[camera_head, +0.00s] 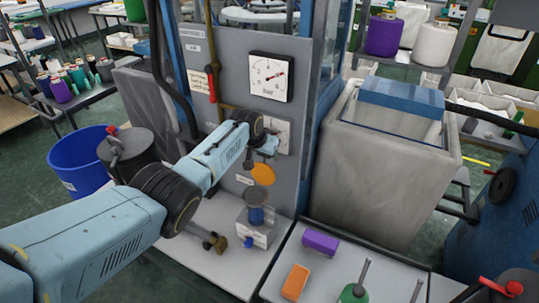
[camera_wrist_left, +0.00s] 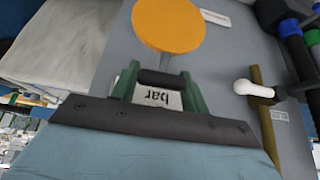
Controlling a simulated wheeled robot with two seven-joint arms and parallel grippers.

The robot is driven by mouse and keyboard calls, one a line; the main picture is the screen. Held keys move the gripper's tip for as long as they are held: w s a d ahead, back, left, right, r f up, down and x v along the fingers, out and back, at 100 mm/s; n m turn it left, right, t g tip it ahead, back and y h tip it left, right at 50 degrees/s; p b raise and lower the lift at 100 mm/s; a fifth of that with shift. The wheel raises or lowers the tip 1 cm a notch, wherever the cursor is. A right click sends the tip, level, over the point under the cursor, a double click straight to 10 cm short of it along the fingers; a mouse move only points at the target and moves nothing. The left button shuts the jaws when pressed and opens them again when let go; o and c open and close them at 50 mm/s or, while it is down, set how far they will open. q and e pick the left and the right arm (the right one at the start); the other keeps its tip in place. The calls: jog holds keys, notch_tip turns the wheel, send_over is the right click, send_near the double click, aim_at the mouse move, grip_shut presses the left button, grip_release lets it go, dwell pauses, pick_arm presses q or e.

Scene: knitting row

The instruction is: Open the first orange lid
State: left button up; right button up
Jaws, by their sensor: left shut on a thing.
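The orange lid (camera_head: 263,174) is raised and tilted up above a small dark round-topped fitting (camera_head: 257,193) on a white block in front of the grey panel. In the left wrist view the lid (camera_wrist_left: 168,24) is a flat orange disc with a grey stem leading to a dark crossbar (camera_wrist_left: 162,77). My left gripper (camera_head: 268,146) is just above the lid in the head view. In the wrist view its green fingers (camera_wrist_left: 157,88) are shut on the crossbar. How far the lid stands from the fitting is hard to tell. My right gripper is out of view.
A pressure gauge (camera_head: 270,77) is on the panel behind my arm. A brass valve (camera_head: 217,242) with a stem is left of the block. A grey bin (camera_head: 380,180) stands to the right.

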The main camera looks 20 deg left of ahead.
pick_arm(q)
jog(key=shift+d, duration=0.1)
dwell(0.3)
jog(key=o, duration=1.2)
jog(key=shift+c, duration=0.2)
jog(key=shift+o, duration=1.2)
jog(key=shift+w+f, duration=0.1)
jog(key=shift+w, duration=0.05)
jog(key=shift+s+r+p, duration=0.25)
jog(key=shift+r+p, duration=0.1)
jog(key=shift+r, duration=0.15)
jog(key=p+v, duration=0.2)
jog(key=v, duration=1)
jog(key=shift+s+r, duration=0.1)
jog(key=shift+r, duration=0.05)
